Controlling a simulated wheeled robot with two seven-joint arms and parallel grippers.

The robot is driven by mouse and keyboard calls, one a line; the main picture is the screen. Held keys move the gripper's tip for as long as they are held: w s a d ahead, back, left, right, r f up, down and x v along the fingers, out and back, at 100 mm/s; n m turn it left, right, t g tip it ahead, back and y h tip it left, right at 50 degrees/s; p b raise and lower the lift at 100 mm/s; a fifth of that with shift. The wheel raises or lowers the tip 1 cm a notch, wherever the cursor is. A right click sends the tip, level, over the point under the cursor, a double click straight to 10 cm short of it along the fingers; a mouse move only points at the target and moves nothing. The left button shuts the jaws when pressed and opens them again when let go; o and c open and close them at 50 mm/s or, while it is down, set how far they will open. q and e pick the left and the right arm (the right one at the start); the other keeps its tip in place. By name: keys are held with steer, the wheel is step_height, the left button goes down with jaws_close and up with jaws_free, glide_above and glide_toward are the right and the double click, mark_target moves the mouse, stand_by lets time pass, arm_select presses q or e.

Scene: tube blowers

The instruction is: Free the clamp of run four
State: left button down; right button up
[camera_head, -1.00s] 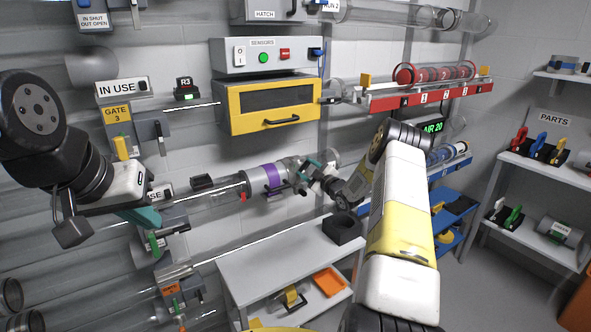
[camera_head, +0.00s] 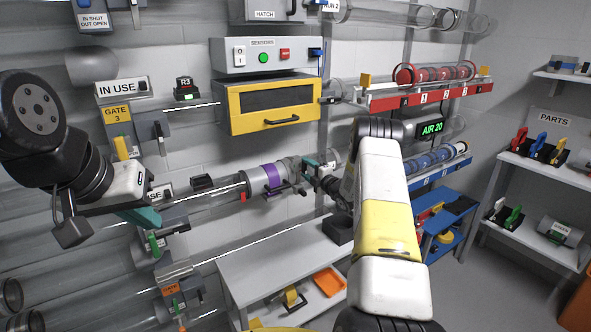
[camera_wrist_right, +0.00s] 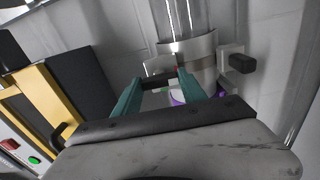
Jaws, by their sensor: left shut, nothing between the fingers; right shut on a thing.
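A grey metal clamp (camera_head: 290,167) sits on the clear tube run beside a purple band (camera_head: 264,178). In the right wrist view the clamp's silver band (camera_wrist_right: 198,50) circles the tube. My right gripper (camera_head: 308,165) is at the clamp. The purple piece shows just beyond the fingers. I cannot read a run number here. My left gripper (camera_head: 143,217) is shut and empty, in front of the tubes at the left.
A parts shelf (camera_head: 545,168) is at the right.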

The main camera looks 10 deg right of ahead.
steer(key=shift+n, duration=0.3)
steer(key=o, duration=1.4)
steer(key=shift+c, duration=0.2)
steer(key=shift+s, duration=0.1)
steer(key=v, duration=0.7)
steer(key=shift+s+d, duration=0.15)
steer(key=shift+s, duration=0.15)
